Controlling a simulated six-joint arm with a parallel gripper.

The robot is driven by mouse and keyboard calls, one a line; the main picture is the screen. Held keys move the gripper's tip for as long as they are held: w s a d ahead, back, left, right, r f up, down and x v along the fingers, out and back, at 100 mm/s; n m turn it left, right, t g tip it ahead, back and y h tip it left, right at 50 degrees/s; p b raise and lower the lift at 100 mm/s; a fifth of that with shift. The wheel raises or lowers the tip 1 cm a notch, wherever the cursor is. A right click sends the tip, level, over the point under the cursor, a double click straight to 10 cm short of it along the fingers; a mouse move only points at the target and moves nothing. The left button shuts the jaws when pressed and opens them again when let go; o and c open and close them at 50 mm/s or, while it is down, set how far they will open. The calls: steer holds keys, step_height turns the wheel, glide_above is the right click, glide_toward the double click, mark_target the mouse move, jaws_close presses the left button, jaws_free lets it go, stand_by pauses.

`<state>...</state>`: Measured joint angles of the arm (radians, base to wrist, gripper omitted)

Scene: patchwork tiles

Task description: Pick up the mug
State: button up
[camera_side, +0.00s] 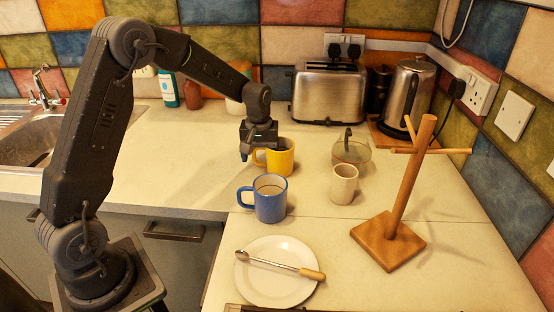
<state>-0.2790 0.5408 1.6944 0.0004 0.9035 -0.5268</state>
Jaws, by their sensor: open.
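Two handled mugs show in the side view. A yellow mug (281,158) stands upright on the counter, its handle to the left. A blue mug (271,203) stands upright nearer the camera, its handle also to the left. My gripper (246,154) points down at the yellow mug's left side, close to its rim and handle, and overlaps it in the picture. The gripper is open and holds nothing that I can see. I cannot tell whether it touches the yellow mug. The gripper hides part of that mug's upper left edge.
A cream cup (343,186) and a glass pot (351,152) stand right of the mugs. A wooden mug tree (401,200) is further right. A white plate (270,290) with a wooden-handled utensil (283,264) lies in front. A toaster (329,94) and kettle (408,97) stand behind. Counter to the left is clear.

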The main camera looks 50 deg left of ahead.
steer(key=shift+c, duration=0.4)
steer(key=c, duration=1.2)
steer(key=shift+r, duration=0.2)
steer(key=shift+r, duration=1.1)
steer(key=shift+a+r, duration=0.1)
steer(key=shift+r, duration=0.8)
steer(key=s+a+r, duration=0.6)
steer(key=s+a, duration=0.1)
steer(key=a, duration=0.1)
steer(key=shift+s+a+r, duration=0.2)
steer(key=shift+a+r, duration=0.05)
steer(key=shift+r, duration=0.05)
